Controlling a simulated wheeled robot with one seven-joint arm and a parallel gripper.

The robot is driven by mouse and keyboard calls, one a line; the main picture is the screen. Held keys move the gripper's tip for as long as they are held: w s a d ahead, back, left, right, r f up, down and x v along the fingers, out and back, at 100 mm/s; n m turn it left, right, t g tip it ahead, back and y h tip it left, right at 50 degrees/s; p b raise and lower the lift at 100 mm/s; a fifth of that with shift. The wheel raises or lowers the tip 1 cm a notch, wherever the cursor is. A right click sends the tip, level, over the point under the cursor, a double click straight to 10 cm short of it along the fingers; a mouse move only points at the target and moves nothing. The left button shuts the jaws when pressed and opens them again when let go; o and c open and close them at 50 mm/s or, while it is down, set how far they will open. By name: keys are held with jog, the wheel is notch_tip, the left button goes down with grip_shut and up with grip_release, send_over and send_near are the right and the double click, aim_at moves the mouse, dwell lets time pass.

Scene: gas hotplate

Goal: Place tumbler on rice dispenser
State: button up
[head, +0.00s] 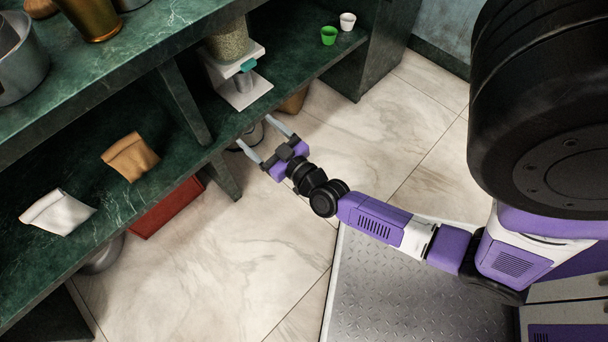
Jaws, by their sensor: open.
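The rice dispenser (230,43) stands on the green shelf, with a clear grain-filled container on top and a white base plate (236,97). A small grey tumbler-like cup (244,84) appears upright on that base plate, below the teal part. My gripper (256,131) is open and empty, just in front of the shelf edge. Its fingers point toward the dispenser and are apart from the cup. I cannot tell their exact height against the shelf.
A green cup (328,36) and a white cup (347,21) stand farther right on the shelf. Tan (130,156) and white (58,211) bags lie left, past a divider (184,101). A red box (167,208) is below. Floor in front is clear.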

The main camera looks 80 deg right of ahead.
jog(key=s+a+r+n+y, duration=0.1)
jog(key=s+a+r+y, duration=0.2)
jog(key=a, duration=0.5)
jog(key=s+a+r+n+y, duration=0.2)
jog(key=s+a+r+y, duration=0.1)
jog(key=s+a+r, duration=0.3)
jog(key=s+a+r+n+y, duration=0.2)
jog(key=s+a+r, duration=0.3)
jog(key=a, duration=0.5)
jog(key=s+y, duration=0.1)
jog(key=s, duration=0.1)
jog(key=shift+s+y, duration=0.4)
jog(key=shift+r, duration=0.15)
notch_tip(320, 180, up, 23)
jog(key=p, duration=2.3)
jog(key=shift+r, duration=0.15)
jog(key=shift+d, duration=0.1)
